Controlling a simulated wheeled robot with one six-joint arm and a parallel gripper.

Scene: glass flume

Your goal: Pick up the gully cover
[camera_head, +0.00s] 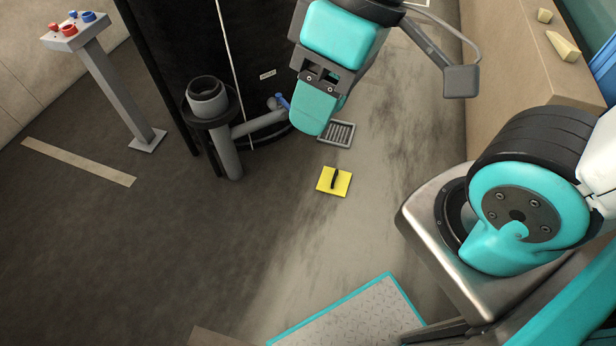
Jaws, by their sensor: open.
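The gully cover is most likely the yellow square plate (325,187) with a black upright handle (334,178) on top. It lies flat on the concrete floor near the middle of the view. My gripper (313,122) is open, pointing down above and to the left of the plate in the picture, apart from it. Its teal finger overlaps the edge of a grey slotted floor grate (342,134), just beyond the plate. The space between the fingers is hidden from this angle.
A large black tank (170,60) with a grey pipe (229,160), a blue-handled valve (283,101) and an open-topped cup (207,95) stands left of the gripper. A post with red and blue buttons (98,80) is farther left. A tan ledge (515,65) bounds the right. Floor around the plate is clear.

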